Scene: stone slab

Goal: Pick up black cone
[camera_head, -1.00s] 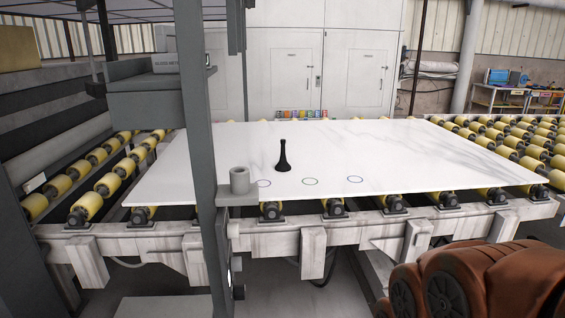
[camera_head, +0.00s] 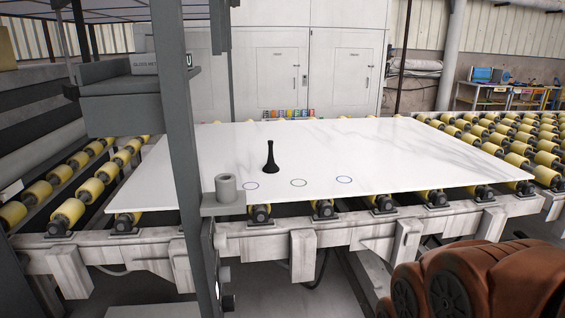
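The black cone (camera_head: 271,160) stands upright on the white stone slab (camera_head: 400,160), left of the slab's middle. It has a wide base and a narrow neck. Several thin circles are drawn on the slab near its front edge, in front of and to the right of the cone. Brown, rounded parts of my arm (camera_head: 480,280) show at the lower right, apart from the slab. My gripper is not visible.
The slab rests on a conveyor with yellow rollers (camera_head: 67,212) and a pale frame. A grey post (camera_head: 180,130) with a small bracket and cylinder (camera_head: 226,188) stands before the slab's left part. A bench (camera_head: 500,90) is at the back right.

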